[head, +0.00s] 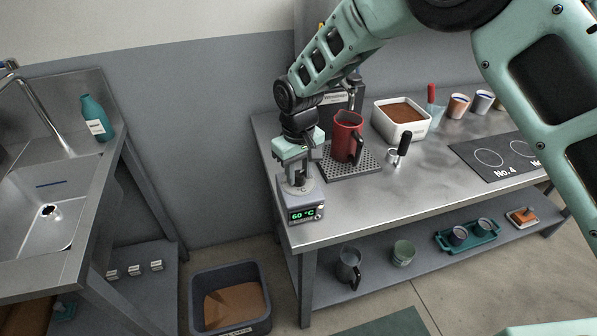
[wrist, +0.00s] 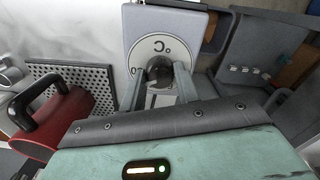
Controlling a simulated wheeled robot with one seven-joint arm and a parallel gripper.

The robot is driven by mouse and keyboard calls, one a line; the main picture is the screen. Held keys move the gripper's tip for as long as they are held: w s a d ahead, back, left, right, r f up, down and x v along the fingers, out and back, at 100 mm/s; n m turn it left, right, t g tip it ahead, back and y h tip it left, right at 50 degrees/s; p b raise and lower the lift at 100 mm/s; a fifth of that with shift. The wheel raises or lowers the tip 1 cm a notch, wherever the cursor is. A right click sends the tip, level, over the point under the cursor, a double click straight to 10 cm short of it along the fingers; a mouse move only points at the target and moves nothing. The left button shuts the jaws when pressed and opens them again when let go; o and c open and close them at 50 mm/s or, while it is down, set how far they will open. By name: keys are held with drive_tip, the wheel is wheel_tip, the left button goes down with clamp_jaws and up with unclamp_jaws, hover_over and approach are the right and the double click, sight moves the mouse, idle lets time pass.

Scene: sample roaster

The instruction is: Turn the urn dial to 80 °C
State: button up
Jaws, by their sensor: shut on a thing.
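The urn dial control is a small grey box (head: 305,200) at the left front corner of the steel table. Its green display (head: 302,214) reads 60 °C. In the wrist view a round pale dial plate marked °C (wrist: 148,50) carries a dark knob (wrist: 160,72). My gripper (head: 298,180) points down over the box from above. In the wrist view my gripper (wrist: 160,80) has a finger on each side of the knob and is shut on it. The knob is mostly hidden by the gripper in the head view.
A red pitcher (head: 347,137) stands on a black perforated tray (head: 352,167) close to the right of my gripper. A white bin of brown grounds (head: 401,120) and a small black-handled tool (head: 403,146) are farther right. A sink (head: 45,205) stands left across a gap.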

sight(299, 174)
drive_tip(key=shift+m, duration=1.1)
drive_tip(key=o, duration=1)
drive_tip(key=shift+c, duration=0.2)
wheel_tip(299, 174, up, 17)
drive_tip(key=b, duration=0.2)
drive_tip(key=shift+r, duration=0.2)
drive_tip(key=shift+s, duration=0.1)
